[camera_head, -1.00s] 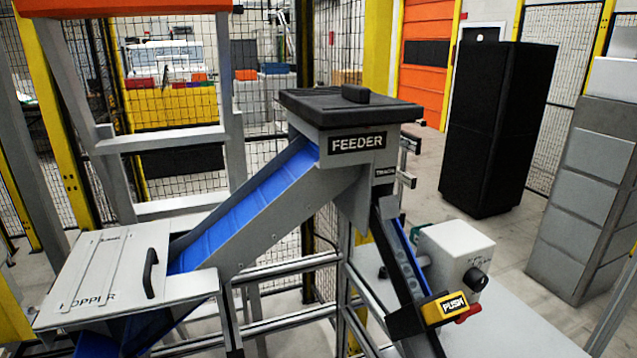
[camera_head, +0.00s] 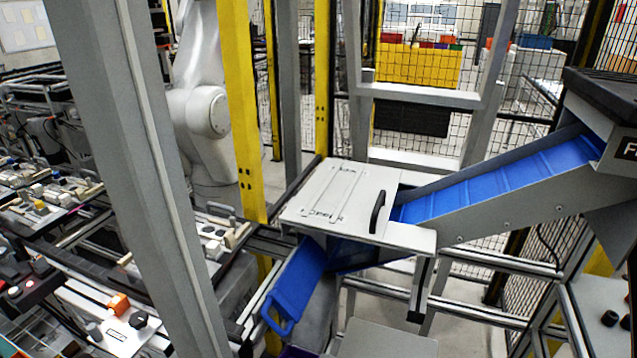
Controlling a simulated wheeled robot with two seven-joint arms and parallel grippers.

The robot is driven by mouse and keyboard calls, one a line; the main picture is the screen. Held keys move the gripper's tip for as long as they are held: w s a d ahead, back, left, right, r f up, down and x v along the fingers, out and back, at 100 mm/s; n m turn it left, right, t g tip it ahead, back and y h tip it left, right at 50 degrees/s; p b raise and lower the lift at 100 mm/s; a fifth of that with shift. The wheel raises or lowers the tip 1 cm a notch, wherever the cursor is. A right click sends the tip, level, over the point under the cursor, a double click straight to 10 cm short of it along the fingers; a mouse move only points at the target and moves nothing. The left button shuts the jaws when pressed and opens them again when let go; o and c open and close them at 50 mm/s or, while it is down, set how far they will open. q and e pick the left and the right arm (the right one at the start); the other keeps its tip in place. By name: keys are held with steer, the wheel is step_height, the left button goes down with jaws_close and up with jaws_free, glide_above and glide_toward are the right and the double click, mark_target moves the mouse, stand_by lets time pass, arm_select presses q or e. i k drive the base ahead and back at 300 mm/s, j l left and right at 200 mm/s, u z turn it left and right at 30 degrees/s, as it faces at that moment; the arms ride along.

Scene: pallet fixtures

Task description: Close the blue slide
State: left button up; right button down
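The blue slide (camera_head: 297,282) hangs below the left side of the hopper. It slopes down to the left and ends in a blue loop handle (camera_head: 278,318) at its lower end. The hopper (camera_head: 312,208) has a pale lid with a black handle (camera_head: 377,212). A blue ribbed conveyor (camera_head: 500,190) rises from the hopper to the feeder at the right edge. Neither of my grippers is in view.
A grey post (camera_head: 140,170) and a yellow post (camera_head: 241,110) stand left of the hopper. A workbench with fixtures (camera_head: 118,325) lies at lower left. A white robot arm (camera_head: 205,110) stands behind. Metal frame rails run beneath the conveyor.

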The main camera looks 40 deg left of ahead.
mark_target(289, 296)
steer(key=u, duration=0.85)
